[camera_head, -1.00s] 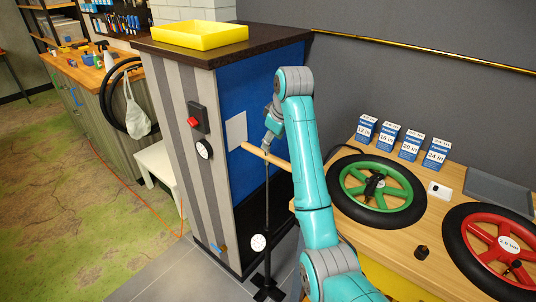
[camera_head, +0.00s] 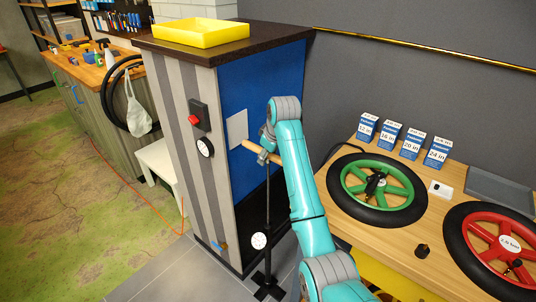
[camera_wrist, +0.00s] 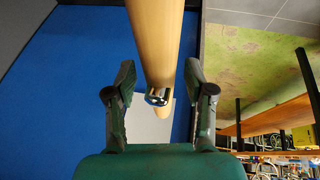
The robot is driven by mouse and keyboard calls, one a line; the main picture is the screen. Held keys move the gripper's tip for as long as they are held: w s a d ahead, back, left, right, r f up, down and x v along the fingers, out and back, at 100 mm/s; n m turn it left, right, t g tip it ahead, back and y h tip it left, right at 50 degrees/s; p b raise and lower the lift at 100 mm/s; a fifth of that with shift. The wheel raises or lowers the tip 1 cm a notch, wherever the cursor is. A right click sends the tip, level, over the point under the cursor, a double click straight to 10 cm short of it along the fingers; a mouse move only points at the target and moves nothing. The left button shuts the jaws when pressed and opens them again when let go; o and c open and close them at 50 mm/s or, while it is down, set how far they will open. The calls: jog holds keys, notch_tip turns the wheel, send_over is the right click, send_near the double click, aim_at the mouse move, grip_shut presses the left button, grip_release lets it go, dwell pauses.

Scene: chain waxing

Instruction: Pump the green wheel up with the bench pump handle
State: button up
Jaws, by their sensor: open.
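The bench pump stands upright on the floor, with a wooden T-handle (camera_head: 254,150) on top of a thin dark shaft, a white gauge (camera_head: 259,241) low down and a black foot (camera_head: 268,288). My gripper (camera_head: 264,148) is at the handle, partly hidden by my arm. In the wrist view the handle (camera_wrist: 156,35) runs between the two open fingers (camera_wrist: 157,88), with gaps at both sides. A shiny metal fitting shows under the handle. The green wheel (camera_head: 402,176) with a black tyre lies flat on the wooden bench.
A red wheel (camera_head: 483,237) lies at the bench's right. A cabinet (camera_head: 188,110) with a red switch and a yellow tray (camera_head: 201,33) stands left of the pump. Tiled floor around the foot is clear.

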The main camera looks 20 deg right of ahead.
aim_at(276, 158)
grip_shut()
notch_tip(276, 158, down, 9)
jog(key=shift+f, duration=0.2)
dwell(0.3)
grip_release()
jog(key=shift+r, duration=0.1)
jog(key=v, duration=1.2)
